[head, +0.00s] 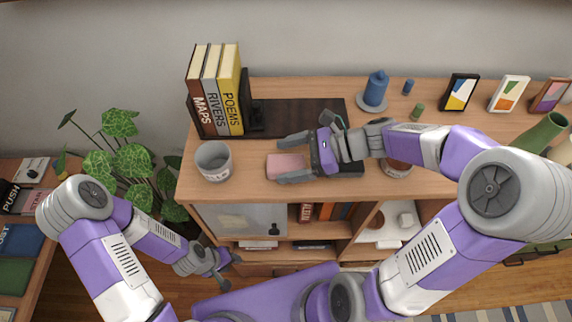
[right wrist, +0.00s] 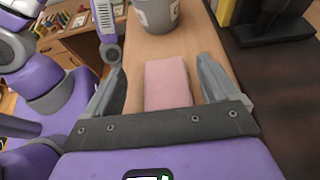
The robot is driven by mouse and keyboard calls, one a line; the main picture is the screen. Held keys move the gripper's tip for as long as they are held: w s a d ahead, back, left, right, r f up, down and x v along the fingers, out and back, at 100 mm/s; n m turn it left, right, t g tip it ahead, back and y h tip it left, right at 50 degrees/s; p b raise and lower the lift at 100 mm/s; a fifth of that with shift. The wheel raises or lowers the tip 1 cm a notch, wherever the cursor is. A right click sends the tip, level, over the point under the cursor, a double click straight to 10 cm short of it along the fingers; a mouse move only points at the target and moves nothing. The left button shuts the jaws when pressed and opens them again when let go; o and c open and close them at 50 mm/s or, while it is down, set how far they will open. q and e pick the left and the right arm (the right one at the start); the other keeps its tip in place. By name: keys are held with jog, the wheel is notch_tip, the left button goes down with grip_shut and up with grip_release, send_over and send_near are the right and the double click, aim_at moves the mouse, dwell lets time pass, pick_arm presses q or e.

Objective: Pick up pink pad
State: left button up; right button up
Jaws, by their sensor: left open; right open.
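The pink pad (head: 286,165) is a small flat block lying on the wooden cabinet top. It also shows in the right wrist view (right wrist: 167,83), between the two fingers. My right gripper (head: 285,158) is open, its fingers on either side of the pad; I cannot tell if they touch it. The gripper also shows in the right wrist view (right wrist: 163,95). The near end of the pad is hidden by the gripper body there. My left gripper (head: 228,274) is open and empty, low in front of the cabinet, away from the pad.
A grey cup (head: 214,161) stands left of the pad. Books (head: 215,90) stand upright on a dark board (head: 305,116) behind. A dark object (head: 351,172) lies partly under my right gripper. A labelled cup (head: 397,170) sits to the right.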

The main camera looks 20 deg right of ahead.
aim_at(269, 163)
jog(key=x, duration=0.2)
jog(key=shift+w+a+f, duration=0.2)
jog(key=shift+w+f, duration=0.05)
jog(key=shift+w, duration=0.1)
jog(key=shift+a+f, duration=0.1)
jog(key=shift+a, duration=0.1)
jog(key=shift+s, duration=0.1)
jog(key=shift+c, duration=0.4)
jog(key=c, duration=1)
jog(key=shift+o, duration=0.2)
notch_tip(269, 163, up, 10)
jog(key=p, duration=0.2)
